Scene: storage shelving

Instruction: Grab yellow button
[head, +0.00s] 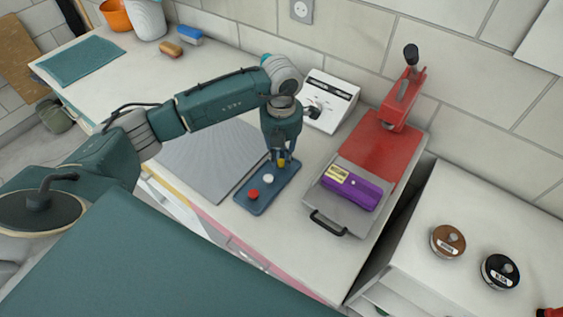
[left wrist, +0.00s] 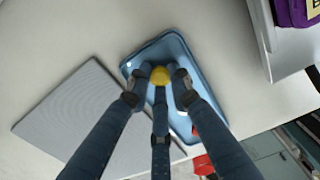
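The yellow button (head: 281,162) is at the far end of a blue tray (head: 243,201), and it also shows in the left wrist view (left wrist: 160,76). A white button (head: 268,178) and a red button (head: 253,194) sit in a row nearer on the tray. My left gripper (head: 279,157) points down over the tray's far end. In the left wrist view its three fingers close in around the yellow button, with tips against its sides. The white button is partly hidden behind a finger there. My right gripper is not in view.
A grey ribbed mat (head: 205,160) lies left of the tray. A red press (head: 383,150) with a purple block (head: 350,190) stands to the right. A white box (head: 330,101) is behind the tray. Brown and black round containers (head: 448,241) stand at the right.

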